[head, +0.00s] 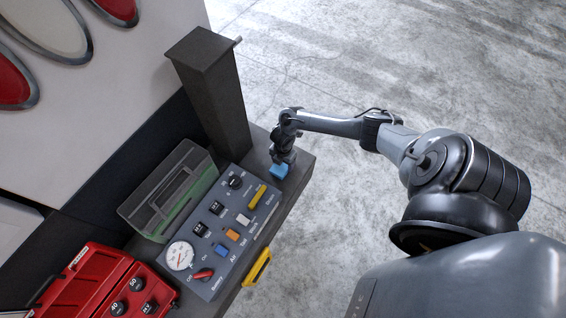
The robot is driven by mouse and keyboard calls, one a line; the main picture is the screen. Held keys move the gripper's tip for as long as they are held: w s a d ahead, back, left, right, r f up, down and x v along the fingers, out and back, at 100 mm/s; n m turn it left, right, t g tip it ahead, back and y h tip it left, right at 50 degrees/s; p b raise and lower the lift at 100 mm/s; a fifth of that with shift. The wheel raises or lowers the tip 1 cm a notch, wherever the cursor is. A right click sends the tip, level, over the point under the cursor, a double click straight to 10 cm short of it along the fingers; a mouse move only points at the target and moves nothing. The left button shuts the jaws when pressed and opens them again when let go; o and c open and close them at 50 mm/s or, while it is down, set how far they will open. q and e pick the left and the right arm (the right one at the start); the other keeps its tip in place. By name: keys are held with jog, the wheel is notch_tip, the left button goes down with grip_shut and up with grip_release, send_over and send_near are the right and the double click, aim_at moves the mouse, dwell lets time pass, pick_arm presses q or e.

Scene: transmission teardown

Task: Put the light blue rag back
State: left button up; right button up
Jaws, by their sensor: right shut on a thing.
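The light blue rag (279,171) is a small bright blue patch at the far right end of the dark bench, beside the grey control panel. My right gripper (281,160) points down at it and is shut on it. The fingers are small and mostly hidden by the wrist above. I cannot tell whether the rag touches the bench top. My left gripper is not in view.
The dark bench (296,183) carries a grey control panel (214,256) with a gauge, switches and a red knob. A clear-lidded green case (170,192), a red case (91,284) and a dark post (211,92) stand nearby. A yellow handle (257,267) sticks out in front. Open floor lies right.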

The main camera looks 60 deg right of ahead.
jog(key=shift+f, duration=0.1)
jog(key=o, duration=0.9)
jog(key=shift+o, duration=0.2)
jog(key=shift+r, duration=0.6)
notch_tip(320, 180, up, 11)
jog(key=p, duration=0.3)
jog(key=shift+p, duration=0.4)
